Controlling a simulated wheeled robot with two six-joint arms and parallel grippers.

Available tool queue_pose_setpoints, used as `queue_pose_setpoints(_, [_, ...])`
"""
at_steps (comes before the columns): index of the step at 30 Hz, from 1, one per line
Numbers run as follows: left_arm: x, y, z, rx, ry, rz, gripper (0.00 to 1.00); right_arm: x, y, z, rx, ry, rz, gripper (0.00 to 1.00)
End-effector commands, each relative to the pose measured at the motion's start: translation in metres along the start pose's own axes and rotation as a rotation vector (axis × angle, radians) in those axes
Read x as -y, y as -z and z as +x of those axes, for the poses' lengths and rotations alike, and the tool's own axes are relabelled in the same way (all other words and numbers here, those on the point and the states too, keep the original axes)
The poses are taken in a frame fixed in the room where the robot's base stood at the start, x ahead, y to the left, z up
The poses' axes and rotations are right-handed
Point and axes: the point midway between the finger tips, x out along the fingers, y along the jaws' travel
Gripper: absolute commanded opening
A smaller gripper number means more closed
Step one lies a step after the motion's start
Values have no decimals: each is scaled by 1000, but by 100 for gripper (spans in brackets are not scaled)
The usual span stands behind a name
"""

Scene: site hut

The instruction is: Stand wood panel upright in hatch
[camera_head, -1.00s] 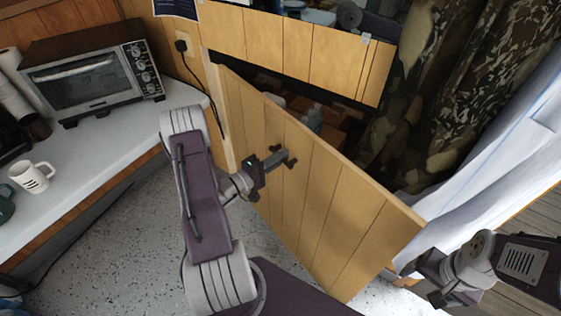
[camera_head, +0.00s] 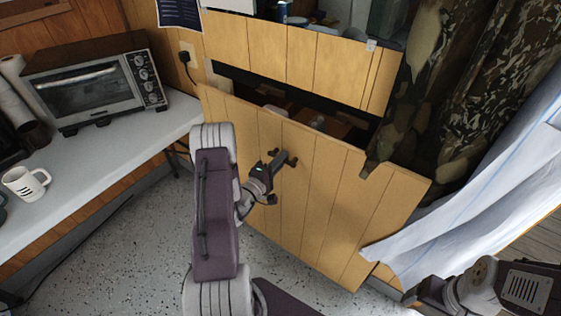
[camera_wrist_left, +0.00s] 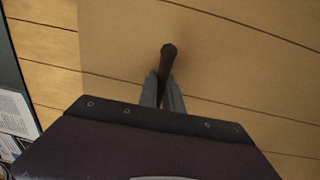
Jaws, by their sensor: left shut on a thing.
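The wood panel (camera_head: 310,200) is a tan planked board with a small dark handle (camera_head: 293,161). It stands tilted in front of the hatch (camera_head: 290,100), a dark opening below a fixed planked strip, and covers its lower part. A gap shows above the panel's top edge. My left gripper (camera_head: 281,163) is shut on the handle, and the left wrist view shows its fingers (camera_wrist_left: 168,88) closed around it. My right gripper (camera_head: 425,298) is at the lower right, apart from the panel; its jaws are unclear. The panel's lower edge is partly hidden.
A camouflage curtain (camera_head: 465,90) hangs at the right and overlaps the panel's top edge. White sheeting (camera_head: 480,190) hangs by its right end. A counter (camera_head: 110,150) with a toaster oven (camera_head: 95,85) and a mug (camera_head: 25,183) stands left. Speckled floor (camera_head: 120,260) is clear between.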

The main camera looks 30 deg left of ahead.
Motion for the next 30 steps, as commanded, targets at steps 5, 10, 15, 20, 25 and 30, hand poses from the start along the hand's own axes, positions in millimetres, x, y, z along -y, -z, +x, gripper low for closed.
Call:
queue_pose_setpoints(5, [7,0,14,3,-11,3,0,0,-1,8,0,0,1,79])
queue_pose_setpoints(10, [14,0,25,2,-10,3,0,0,-1,13,0,0,1,79])
queue_pose_setpoints(15, [17,0,31,1,-11,3,0,0,-1,15,0,0,1,79])
queue_pose_setpoints(20, [17,0,33,1,-10,2,0,0,-1,15,0,0,1,79])
queue_pose_setpoints(25, [17,0,33,1,-10,2,0,0,-1,15,0,0,1,79])
queue_pose_setpoints(30, [18,0,34,1,-10,3,0,0,-2,16,0,0,1,79])
